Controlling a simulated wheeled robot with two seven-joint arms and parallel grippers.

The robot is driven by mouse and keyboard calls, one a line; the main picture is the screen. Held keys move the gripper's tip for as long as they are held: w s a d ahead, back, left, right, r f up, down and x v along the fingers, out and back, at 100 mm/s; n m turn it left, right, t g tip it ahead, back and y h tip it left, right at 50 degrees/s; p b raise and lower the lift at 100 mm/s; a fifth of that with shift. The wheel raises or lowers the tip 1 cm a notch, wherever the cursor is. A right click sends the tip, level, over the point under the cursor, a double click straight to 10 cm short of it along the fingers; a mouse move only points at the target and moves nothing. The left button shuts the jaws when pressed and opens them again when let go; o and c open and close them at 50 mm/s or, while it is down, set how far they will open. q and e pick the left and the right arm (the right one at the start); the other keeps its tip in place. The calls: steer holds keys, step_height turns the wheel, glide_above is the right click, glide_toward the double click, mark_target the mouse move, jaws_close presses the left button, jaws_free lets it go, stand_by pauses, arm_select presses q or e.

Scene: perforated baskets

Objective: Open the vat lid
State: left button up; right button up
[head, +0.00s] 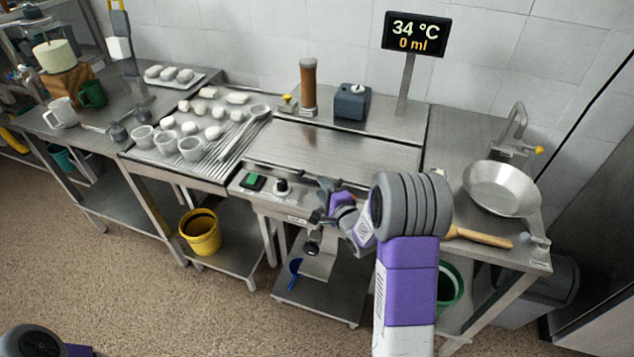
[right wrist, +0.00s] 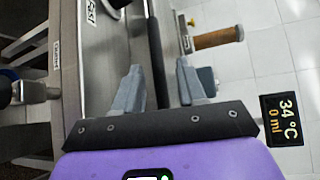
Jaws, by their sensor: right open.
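The vat lid (head: 335,147) is a flat steel plate on the middle counter, lying shut and level. A dark handle bar (right wrist: 154,50) runs along its front edge in the right wrist view. My right gripper (head: 328,194) is at the front edge of the vat, right of the control panel. In the right wrist view my right gripper (right wrist: 157,76) is open, with the bar showing between its two fingers. I cannot tell whether the fingers touch it. My left gripper is out of view; only part of my left arm shows at the bottom left.
A control panel (head: 268,184) with a green switch and a knob fronts the vat. A display (head: 416,34) reads 34 °C and 0 ml. A brown grinder (head: 308,86) and a grey box (head: 352,101) stand behind the lid. A pan (head: 501,189) is at right.

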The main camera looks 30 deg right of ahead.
steer(key=shift+w+d+f, duration=0.1)
steer(key=shift+w+f, duration=0.1)
steer(key=shift+w, duration=0.75)
steer(key=shift+w+f, duration=0.2)
steer(key=shift+w, duration=0.75)
jaws_close()
